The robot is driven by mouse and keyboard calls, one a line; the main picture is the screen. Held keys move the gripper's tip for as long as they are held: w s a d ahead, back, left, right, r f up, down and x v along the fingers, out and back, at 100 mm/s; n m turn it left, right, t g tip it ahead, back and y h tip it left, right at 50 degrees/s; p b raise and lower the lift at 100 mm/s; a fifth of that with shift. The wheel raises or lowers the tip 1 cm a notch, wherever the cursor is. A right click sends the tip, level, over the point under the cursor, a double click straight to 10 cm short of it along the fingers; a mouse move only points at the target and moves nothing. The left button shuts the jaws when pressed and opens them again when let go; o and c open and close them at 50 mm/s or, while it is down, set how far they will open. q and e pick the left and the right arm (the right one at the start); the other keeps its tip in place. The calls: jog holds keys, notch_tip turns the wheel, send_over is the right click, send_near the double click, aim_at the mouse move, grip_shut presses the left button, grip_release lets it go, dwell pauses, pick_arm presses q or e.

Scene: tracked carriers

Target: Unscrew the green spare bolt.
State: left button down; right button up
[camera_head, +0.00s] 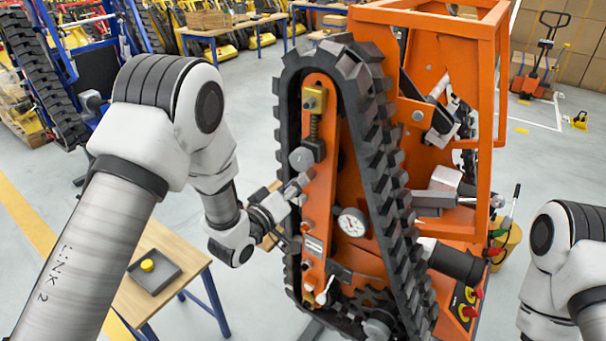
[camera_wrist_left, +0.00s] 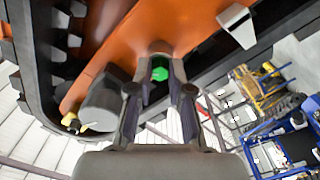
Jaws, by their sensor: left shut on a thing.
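The green spare bolt (camera_wrist_left: 160,74) shows in the left wrist view as a small green head between my left gripper's two fingertips, against the orange track frame (camera_wrist_left: 190,22). My left gripper (camera_head: 304,183) is shut on it at the side of the orange frame (camera_head: 318,190) inside the black track, in the head view. There the bolt is hidden behind the fingers. I cannot tell whether its thread is still in the frame. My right arm shows at the lower right, but its gripper is out of view.
A grey round part (camera_head: 301,158) sits just above the left gripper, and a dial gauge (camera_head: 352,222) is to its right. The black rubber track (camera_head: 372,150) loops around the frame. A wooden table (camera_head: 178,246) with a dark tray (camera_head: 168,277) holding a yellow piece (camera_head: 147,265) stands lower left.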

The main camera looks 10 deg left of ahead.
pick_arm(q)
jog(key=shift+n, duration=0.5)
jog(key=n+p, duration=0.2)
jog(key=n, duration=0.7)
jog(key=shift+n+p, duration=0.3)
jog(key=shift+n, duration=0.1)
